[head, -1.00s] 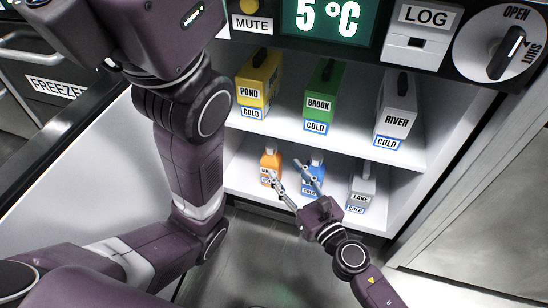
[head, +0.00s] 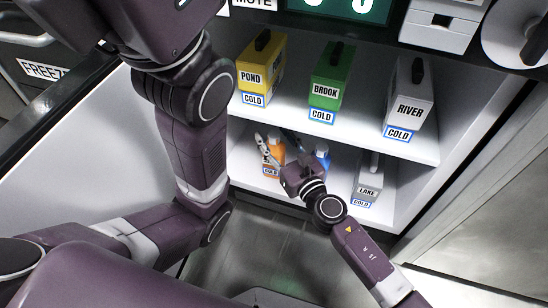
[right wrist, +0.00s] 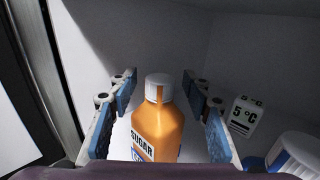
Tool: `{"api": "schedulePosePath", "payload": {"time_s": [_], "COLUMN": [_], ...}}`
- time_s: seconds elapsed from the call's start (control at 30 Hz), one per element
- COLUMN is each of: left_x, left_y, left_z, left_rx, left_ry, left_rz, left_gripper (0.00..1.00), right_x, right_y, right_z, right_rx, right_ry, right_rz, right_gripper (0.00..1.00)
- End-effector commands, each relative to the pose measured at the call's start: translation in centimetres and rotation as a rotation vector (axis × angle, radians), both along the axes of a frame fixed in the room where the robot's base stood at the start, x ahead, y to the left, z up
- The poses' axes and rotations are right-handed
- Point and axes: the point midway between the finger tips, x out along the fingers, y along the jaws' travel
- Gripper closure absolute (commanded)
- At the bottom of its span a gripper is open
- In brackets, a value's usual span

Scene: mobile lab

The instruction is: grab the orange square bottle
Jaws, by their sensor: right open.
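The orange square bottle (head: 276,154) stands on the lower shelf of the open cabinet, partly covered by my right gripper (head: 275,139) in the head view. In the right wrist view the orange bottle (right wrist: 158,128) is upright, has a white cap and a label reading SUGAR. It stands between the two blue-padded fingers of my right gripper (right wrist: 160,103). The fingers are open, with a visible gap on each side of the bottle. My left arm crosses the left of the head view; its gripper is out of the picture.
A blue bottle (head: 323,153) stands just right of the orange one, partly hidden by my gripper. The LAKE container (head: 370,178) is farther right. The yellow POND (head: 262,65), green BROOK (head: 330,75) and grey RIVER (head: 409,92) containers stand on the shelf above.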

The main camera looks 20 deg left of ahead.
Motion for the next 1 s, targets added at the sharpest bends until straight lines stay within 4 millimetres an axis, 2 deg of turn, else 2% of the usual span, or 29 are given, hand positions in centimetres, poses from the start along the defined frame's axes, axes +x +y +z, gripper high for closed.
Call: {"api": "schedulePosePath", "payload": {"time_s": [0.1, 0.5, 1.0], "left_x": [-0.02, -0.02, 0.00], "left_y": [-0.01, -0.02, -0.02], "left_z": [0.04, 0.03, 0.07], "left_rx": [0.000, 0.001, 0.001], "left_ry": [0.000, 0.000, 0.000], "left_rz": [0.000, 0.000, 0.000], "left_gripper": [0.68, 0.68, 0.68], "right_x": [-0.04, -0.05, -0.02], "right_y": [-0.02, -0.05, -0.04], "right_z": [0.00, -0.02, 0.15], "right_rx": [0.000, -0.001, 0.001], "right_ry": [0.000, 0.001, -0.001], "right_rz": [0.000, 0.000, 0.000], "right_gripper": [0.55, 0.99, 1.00]}}
